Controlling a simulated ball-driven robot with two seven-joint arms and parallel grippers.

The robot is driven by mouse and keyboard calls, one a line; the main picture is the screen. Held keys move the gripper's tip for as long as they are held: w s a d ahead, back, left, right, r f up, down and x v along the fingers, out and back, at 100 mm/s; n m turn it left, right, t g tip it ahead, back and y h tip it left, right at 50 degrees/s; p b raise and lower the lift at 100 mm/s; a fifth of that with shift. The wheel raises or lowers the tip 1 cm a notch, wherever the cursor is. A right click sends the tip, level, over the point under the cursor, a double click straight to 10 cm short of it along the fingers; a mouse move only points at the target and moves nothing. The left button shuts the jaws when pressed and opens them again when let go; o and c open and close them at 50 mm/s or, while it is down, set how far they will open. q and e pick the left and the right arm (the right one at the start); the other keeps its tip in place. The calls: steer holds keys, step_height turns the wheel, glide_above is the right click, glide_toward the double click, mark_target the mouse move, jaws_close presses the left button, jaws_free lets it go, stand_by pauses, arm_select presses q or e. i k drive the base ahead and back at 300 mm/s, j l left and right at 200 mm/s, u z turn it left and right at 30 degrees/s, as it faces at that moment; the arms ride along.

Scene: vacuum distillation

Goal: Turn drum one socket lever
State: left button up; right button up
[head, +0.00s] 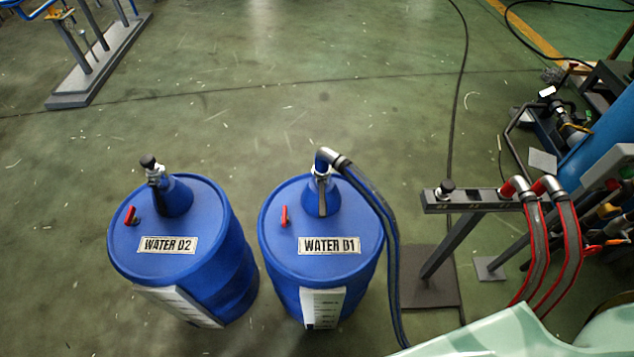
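The blue drum labelled WATER D1 (277,246) stands upright on the floor near the middle of the head view. A red lever (285,216) sits on its lid, left of the raised blue neck, and points nearly straight up in the picture. A metal elbow coupling (328,160) sits on top of the neck, with a dark blue-edged hose (388,225) running from it down the drum's right side. Neither of my grippers is in view.
A second blue drum labelled WATER D2 (231,250) stands to the left, with its own red lever (130,215) and a capped neck (175,195). A hose stand (455,205) with red-edged hoses (540,240) is to the right. The floor behind the drums is mostly clear.

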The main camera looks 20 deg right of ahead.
mark_target(322, 204)
steer(key=k+j, duration=0.1)
steer(key=j, duration=0.25)
steer(key=k+j, duration=0.1)
steer(key=j, duration=0.55)
steer(key=k+j+z, duration=0.1)
steer(key=j, duration=0.25)
steer(key=k, duration=0.05)
